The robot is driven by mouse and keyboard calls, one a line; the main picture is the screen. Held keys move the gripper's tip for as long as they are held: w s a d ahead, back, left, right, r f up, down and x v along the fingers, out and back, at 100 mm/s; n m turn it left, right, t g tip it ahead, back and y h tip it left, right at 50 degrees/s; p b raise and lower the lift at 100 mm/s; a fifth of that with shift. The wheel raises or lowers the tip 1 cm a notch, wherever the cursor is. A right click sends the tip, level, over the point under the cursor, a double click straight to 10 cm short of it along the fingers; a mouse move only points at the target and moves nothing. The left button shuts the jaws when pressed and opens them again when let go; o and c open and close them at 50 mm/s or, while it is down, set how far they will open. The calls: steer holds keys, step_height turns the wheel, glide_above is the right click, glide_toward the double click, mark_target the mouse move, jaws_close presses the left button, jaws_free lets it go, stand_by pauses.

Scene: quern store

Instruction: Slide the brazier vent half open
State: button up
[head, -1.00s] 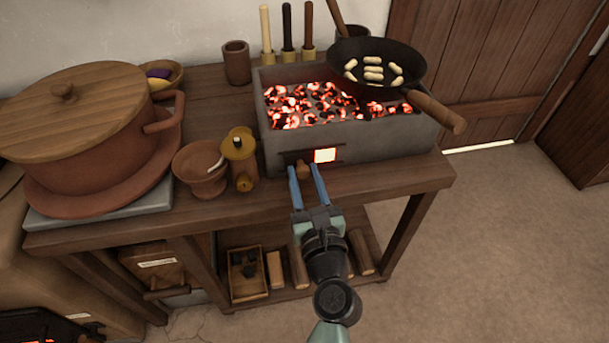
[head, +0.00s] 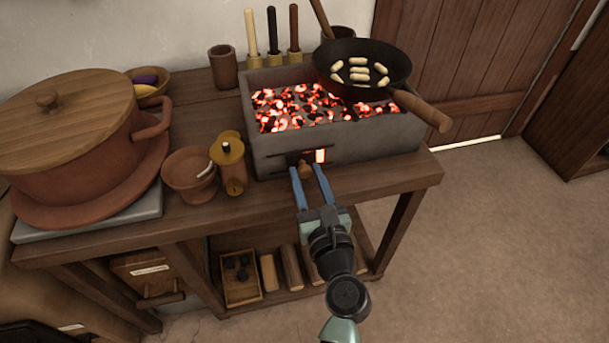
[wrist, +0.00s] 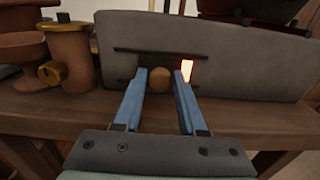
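The grey brazier (head: 340,145) stands on the wooden table with glowing coals in its top. Its front has a vent with dark rails and a round wooden knob (wrist: 159,79). A narrow upright strip of glowing opening (wrist: 187,71) shows right of the knob; it also shows in the head view (head: 320,156). My gripper (head: 308,172) is at the vent, its blue fingers parted, one on each side of the knob. In the wrist view a small gap shows between the knob and the right finger; contact at the left finger is unclear.
A black pan (head: 362,66) with pale pieces sits over the brazier's right part, its handle jutting out front right. A brass-coloured lidded pot (head: 231,165) and a clay bowl (head: 190,173) stand close left of the brazier. A large lidded clay pot (head: 85,140) is farther left.

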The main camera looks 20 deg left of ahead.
steer(key=o, duration=0.3)
steer(key=p+v, duration=0.2)
steer(key=v, duration=1.1)
